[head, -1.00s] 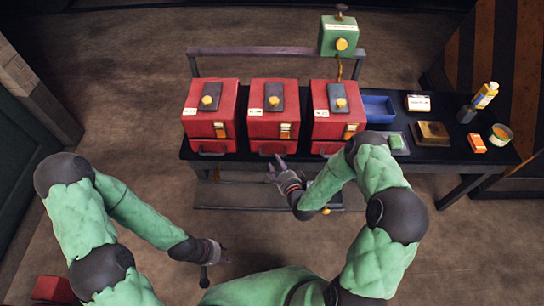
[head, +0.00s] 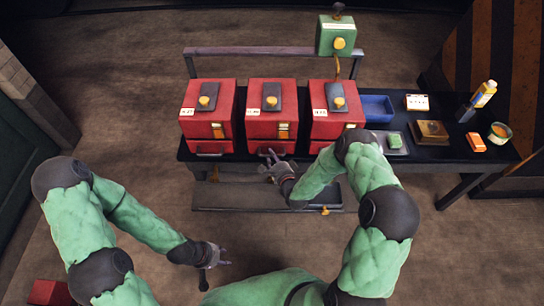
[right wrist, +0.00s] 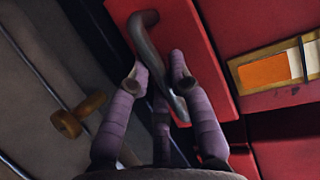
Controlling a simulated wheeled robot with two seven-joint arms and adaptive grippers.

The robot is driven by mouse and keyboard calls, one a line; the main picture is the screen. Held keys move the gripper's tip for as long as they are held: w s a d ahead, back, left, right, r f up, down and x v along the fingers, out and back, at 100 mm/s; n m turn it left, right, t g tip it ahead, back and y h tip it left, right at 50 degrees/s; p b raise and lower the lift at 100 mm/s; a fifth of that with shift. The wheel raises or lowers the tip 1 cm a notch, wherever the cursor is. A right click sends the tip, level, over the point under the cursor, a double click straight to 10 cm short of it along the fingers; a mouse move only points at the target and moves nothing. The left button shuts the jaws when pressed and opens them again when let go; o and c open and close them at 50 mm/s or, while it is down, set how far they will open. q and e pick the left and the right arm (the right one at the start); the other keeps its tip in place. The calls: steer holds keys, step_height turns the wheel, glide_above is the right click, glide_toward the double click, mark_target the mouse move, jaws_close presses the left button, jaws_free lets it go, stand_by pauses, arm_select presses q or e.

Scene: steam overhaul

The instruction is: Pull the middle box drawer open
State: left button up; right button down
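The middle red box (head: 259,124) stands on the black bench between two similar red boxes. Its drawer front (right wrist: 180,35) and dark bar handle (right wrist: 142,36) show in the right wrist view. The drawer looks closed. My right gripper (head: 268,155) is at the front of the middle box, at the handle. In the right wrist view its fingers (right wrist: 157,70) are spread, with the handle passing between them; contact is unclear. My left gripper (head: 217,270) is open and empty, low over the floor in front of the bench.
The left red box (head: 207,127) and right red box (head: 328,128) stand close on either side. A lower shelf (head: 230,196) runs beneath the bench. A yellow knob (right wrist: 68,125) shows below the drawer.

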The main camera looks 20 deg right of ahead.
steer(key=s+a+p, duration=0.1)
steer(key=s+a, duration=0.2)
steer(key=s, duration=0.8)
steer(key=shift+s+a, duration=0.15)
steer(key=shift+s, duration=0.15)
steer(key=c, duration=1.1)
jaws_free()
steer(key=v, duration=1.2)
steer(key=shift+f, duration=0.1)
